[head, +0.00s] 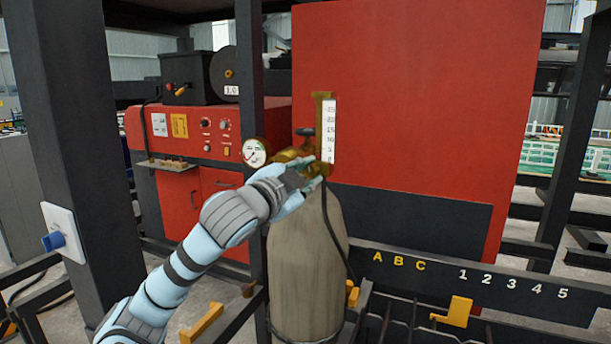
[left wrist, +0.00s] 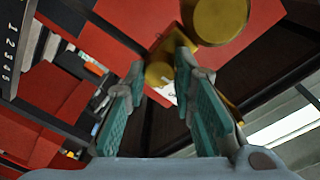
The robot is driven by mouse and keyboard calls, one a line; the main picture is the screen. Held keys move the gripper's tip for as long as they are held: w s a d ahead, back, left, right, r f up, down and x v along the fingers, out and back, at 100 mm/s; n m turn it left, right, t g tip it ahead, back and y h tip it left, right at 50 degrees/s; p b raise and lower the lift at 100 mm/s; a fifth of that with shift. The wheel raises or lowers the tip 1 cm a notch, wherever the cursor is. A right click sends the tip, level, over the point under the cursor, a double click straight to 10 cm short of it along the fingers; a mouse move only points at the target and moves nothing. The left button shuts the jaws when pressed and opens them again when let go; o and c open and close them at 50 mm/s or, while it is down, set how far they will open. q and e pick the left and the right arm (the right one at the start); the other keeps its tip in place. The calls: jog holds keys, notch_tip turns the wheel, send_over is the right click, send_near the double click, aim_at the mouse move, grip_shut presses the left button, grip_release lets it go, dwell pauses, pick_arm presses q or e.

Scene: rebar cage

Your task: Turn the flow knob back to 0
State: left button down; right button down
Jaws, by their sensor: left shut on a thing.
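The brass regulator (head: 296,156) sits on top of the tan gas cylinder (head: 308,265). Its upright flow meter (head: 328,132) has a white scale with 0 at the bottom; I cannot make out the flow reading. My left gripper (head: 314,178) is at the foot of the flow meter, shut on the flow knob, which its fingers mostly hide in the head view. In the left wrist view, brass parts (left wrist: 160,67) show at the tips of the two teal-padded fingers (left wrist: 163,82). My right gripper is not in view.
A round pressure gauge (head: 254,152) sticks out left of the regulator. A dark valve handwheel (head: 305,132) is just above my gripper. A dark post (head: 250,75) stands close left, and a red panel (head: 420,100) behind. A hose (head: 332,235) hangs down the cylinder.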

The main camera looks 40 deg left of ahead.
pick_arm(q)
jog(key=n+b, duration=0.1)
jog(key=n, duration=0.2)
jog(key=shift+n, duration=0.4)
jog(key=n+b, duration=0.2)
jog(key=n, duration=0.1)
jog(key=shift+n+t+y, duration=0.3)
jog(key=shift+n, duration=0.1)
jog(key=n+b, duration=0.1)
jog(key=n, duration=0.2)
jog(key=shift+n, duration=0.4)
jog(key=n+y+b, duration=0.1)
jog(key=n+b, duration=0.1)
jog(key=n, duration=0.1)
jog(key=shift+f+n, duration=0.1)
jog(key=shift+n, duration=0.3)
jog(key=n+b, duration=0.3)
jog(key=n, duration=0.4)
jog(key=shift+f+y, duration=0.15)
jog(key=shift+y, duration=0.15)
jog(key=shift+w+n+g+b, duration=0.1)
jog(key=shift+n+g+b, duration=0.3)
jog(key=shift+n+b, duration=1.5)
jog(key=shift+n+p, duration=0.5)
jog(key=shift+n, duration=0.1)
jog(key=c, duration=1.3)
grip_release()
jog(key=shift+c, duration=0.2)
